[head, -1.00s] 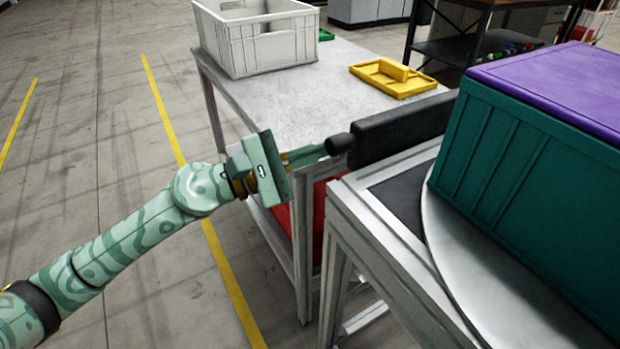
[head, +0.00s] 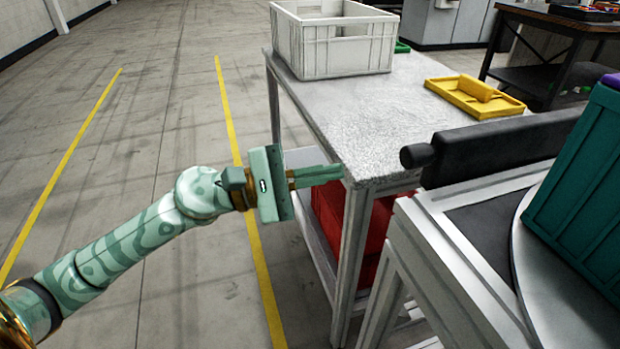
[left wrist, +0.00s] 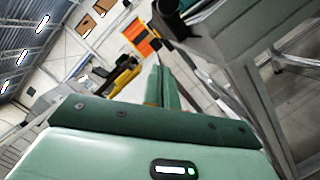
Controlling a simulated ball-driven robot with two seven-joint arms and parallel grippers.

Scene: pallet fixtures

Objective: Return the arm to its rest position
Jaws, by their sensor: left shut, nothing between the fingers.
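My left arm reaches in from the left in the head view. Its left gripper (head: 338,175) is shut and empty, fingers together, in front of the near corner of the grey worktable (head: 365,135). I cannot tell whether the fingertips touch the table. In the left wrist view the closed fingers of the left gripper (left wrist: 163,75) point away from the camera with nothing between them. My right gripper is not in view.
A white crate (head: 335,45) and a yellow tray (head: 470,100) stand on the worktable. Red bins (head: 345,215) sit below it. A black roller (head: 500,148) and a teal crate (head: 585,190) are at right. Floor left of the table is clear.

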